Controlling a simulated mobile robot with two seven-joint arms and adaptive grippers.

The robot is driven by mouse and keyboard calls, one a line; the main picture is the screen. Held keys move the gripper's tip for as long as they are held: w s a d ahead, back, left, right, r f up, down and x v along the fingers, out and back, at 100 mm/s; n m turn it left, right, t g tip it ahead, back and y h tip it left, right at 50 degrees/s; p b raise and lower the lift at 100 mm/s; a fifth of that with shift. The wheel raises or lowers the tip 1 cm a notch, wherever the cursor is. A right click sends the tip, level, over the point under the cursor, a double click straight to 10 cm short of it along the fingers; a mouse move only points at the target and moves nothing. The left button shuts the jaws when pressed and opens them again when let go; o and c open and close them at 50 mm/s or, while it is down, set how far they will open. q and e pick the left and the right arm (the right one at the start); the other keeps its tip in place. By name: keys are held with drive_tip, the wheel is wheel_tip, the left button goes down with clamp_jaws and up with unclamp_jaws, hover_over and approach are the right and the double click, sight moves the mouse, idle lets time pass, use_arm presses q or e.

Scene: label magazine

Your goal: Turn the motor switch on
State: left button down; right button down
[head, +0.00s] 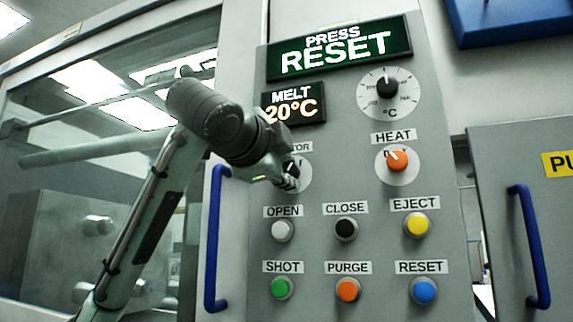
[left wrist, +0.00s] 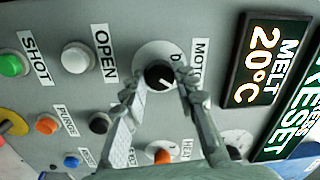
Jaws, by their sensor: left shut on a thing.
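The motor switch is a black knob (left wrist: 159,74) with a white pointer line, on a round white dial under the MOTOR label in the left wrist view. A "0" mark shows on its dial. The pointer slants away from the "0" mark. My right gripper is in neither view.
The OPEN button (head: 283,230) and SHOT button (head: 281,288) sit below the dial. The orange HEAT knob (head: 397,160) is to its right. A blue door handle (head: 216,240) stands close on the left. The RESET display (head: 338,48) reads PRESS RESET; the MELT display (head: 293,103) reads 20°C.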

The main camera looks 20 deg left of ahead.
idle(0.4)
use_arm(q)
drive_tip(key=c, duration=1.2)
unclamp_jaws()
drive_tip(key=s, duration=1.2)
drive_tip(key=shift+a+f, duration=0.15)
